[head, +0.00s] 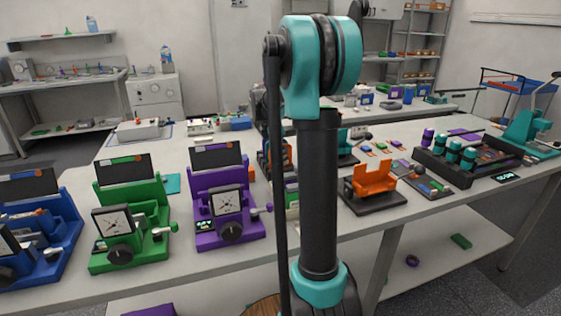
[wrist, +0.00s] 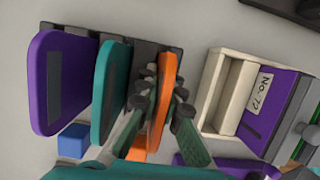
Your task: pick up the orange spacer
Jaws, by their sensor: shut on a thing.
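The orange spacer (wrist: 164,100) is an upright thin rounded plate in the wrist view, seen nearly edge-on. My gripper (wrist: 166,95) is shut on it, with one dark-padded finger on each side. It stands at the right of a row in a dark slotted rack (wrist: 92,37), beside a teal plate (wrist: 110,90) and a purple plate (wrist: 62,82). I cannot tell whether the orange spacer is still seated in its slot. In the head view my arm hides the gripper and much of the area behind it.
A cream and purple box labelled No. 72 (wrist: 225,95) stands close at the right in the wrist view. A blue block (wrist: 73,141) lies below the purple plate. In the head view, purple (head: 225,205) and green (head: 128,220) gauge stations line the bench; an orange holder (head: 373,180) stands right of my arm.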

